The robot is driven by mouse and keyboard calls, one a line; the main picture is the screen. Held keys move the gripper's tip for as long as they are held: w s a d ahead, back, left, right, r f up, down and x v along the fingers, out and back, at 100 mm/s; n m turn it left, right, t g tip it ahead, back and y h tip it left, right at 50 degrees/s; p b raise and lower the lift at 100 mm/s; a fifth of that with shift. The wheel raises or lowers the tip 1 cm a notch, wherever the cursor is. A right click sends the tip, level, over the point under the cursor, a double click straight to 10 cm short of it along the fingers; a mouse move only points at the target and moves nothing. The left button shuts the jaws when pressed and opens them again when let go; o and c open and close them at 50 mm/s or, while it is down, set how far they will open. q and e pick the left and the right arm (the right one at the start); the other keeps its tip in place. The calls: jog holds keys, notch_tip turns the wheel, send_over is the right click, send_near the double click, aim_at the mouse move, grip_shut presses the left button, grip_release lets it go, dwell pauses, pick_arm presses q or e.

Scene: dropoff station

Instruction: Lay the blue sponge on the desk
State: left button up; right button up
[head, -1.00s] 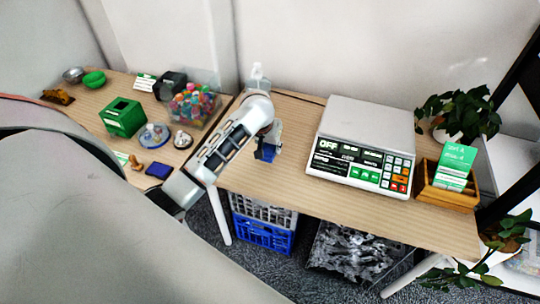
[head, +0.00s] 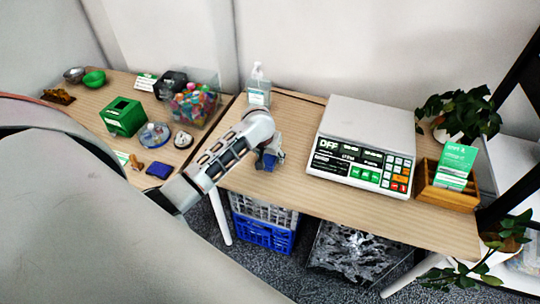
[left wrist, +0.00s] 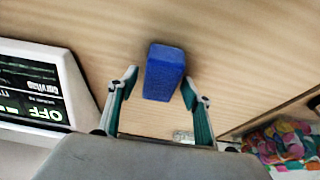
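The blue sponge (left wrist: 165,72) is a blue block at the tips of my left gripper (left wrist: 160,84) in the left wrist view. The fingers are spread, with a visible gap between the left-hand finger and the sponge; the other finger is close to it. In the head view, the sponge (head: 268,162) shows as a small blue patch under my left gripper (head: 273,151), low over or on the wooden desk (head: 250,190). The gripper partly hides it, and contact with the desk is hard to tell. My right gripper is not in view.
A scale (head: 362,145) stands right of the gripper, and a clear bottle (head: 258,88) behind it. A wooden card holder (head: 447,188) is at the desk's right. The left table holds a green box (head: 123,117) and a clear bin (head: 194,100) of colourful items. The desk front is clear.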

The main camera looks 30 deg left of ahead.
pick_arm(q)
jog(key=v, duration=1.2)
jog(key=shift+s, duration=0.15)
dwell(0.4)
jog(key=s+f+m+t+y, duration=0.15)
jog(key=s+f+m, duration=0.3)
jog(key=s, duration=0.55)
jog(key=s+r+m+t+y, duration=0.15)
jog(key=s+m, duration=0.35)
jog(key=s, duration=0.7)
jog(key=d+f+n+t+h, duration=0.3)
jog(key=d+f+h, duration=0.3)
jog(key=d+f, duration=0.8)
jog(key=shift+w+f, duration=0.45)
jog(key=shift+f, duration=0.6)
